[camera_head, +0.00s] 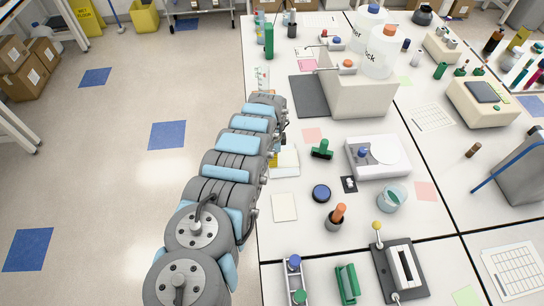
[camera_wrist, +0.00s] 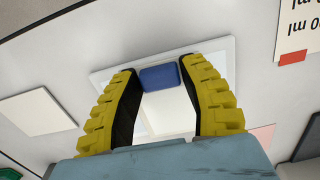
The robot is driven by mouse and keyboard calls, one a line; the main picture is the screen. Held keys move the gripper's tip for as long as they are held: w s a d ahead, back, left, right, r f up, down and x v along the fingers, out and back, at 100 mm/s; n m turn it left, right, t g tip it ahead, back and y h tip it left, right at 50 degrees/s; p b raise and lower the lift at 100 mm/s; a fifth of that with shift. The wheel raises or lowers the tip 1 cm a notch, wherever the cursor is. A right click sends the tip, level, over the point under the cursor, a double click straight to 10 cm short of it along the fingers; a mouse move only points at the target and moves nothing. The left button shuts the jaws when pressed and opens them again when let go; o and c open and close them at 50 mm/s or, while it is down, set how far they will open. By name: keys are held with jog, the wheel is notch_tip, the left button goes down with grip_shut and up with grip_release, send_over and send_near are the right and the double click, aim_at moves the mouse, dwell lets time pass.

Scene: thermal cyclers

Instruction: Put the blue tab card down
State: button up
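The blue tab (camera_wrist: 159,77) of the card sits between my gripper's fingertips in the wrist view, with both tips against its sides. The white card (camera_wrist: 168,112) spreads below it between the yellow fingers of my gripper (camera_wrist: 159,72). A pale flat piece with a raised rim (camera_wrist: 105,79) shows around and behind the card. I cannot tell whether the card touches it. In the head view my arm hides most of my gripper (camera_head: 273,160); a white flat piece (camera_head: 288,162) shows beside it, over the bench's left edge area.
A beige pad (camera_head: 284,207) lies nearer on the bench. A green object (camera_head: 322,150), a white balance-like device (camera_head: 378,157) and a dark blue disc (camera_head: 321,193) stand to the right.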

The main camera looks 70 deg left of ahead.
jog(key=shift+o, duration=0.6)
jog(key=shift+r, duration=0.25)
notch_tip(320, 180, up, 12)
dwell(0.7)
jog(key=shift+f, duration=0.1)
dwell(0.5)
